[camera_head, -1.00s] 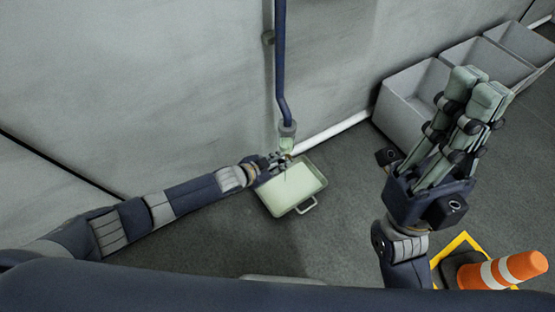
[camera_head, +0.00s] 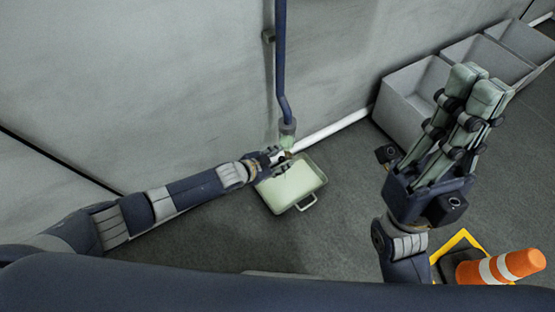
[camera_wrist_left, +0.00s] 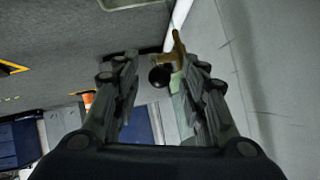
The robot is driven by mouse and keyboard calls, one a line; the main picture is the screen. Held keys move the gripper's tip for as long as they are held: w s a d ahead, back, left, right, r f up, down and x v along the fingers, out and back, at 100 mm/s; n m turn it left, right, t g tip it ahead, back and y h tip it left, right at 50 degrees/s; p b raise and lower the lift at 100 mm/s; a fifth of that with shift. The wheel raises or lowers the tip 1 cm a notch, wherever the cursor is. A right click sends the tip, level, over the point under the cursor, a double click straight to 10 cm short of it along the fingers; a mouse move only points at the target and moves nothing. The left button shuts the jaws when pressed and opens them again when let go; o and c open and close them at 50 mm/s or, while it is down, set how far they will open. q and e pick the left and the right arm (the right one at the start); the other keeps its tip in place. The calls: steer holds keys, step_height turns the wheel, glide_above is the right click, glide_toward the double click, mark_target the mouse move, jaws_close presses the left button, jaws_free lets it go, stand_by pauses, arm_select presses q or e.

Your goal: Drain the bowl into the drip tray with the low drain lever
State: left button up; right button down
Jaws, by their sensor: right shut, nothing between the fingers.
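The bowl (camera_head: 287,141) is a small pale cup under a grey collar at the lower end of a dark blue pipe. In the left wrist view, the drain lever (camera_wrist_left: 178,48) is brass-coloured with a black round knob (camera_wrist_left: 159,77). My left gripper (camera_head: 280,157) is just under the bowl. It also shows in the left wrist view (camera_wrist_left: 160,68), open, with the knob between its fingers, nearer the right finger; contact is unclear. My right gripper (camera_head: 476,85) is raised, shut and empty.
Several grey bins (camera_head: 407,104) stand along the wall at the upper right. A grey wall rises behind the pipe. The floor around the tray is clear.

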arm_select(q)
steer(key=shift+s, duration=0.1)
steer(key=v, duration=0.8)
stand_by(0.3)
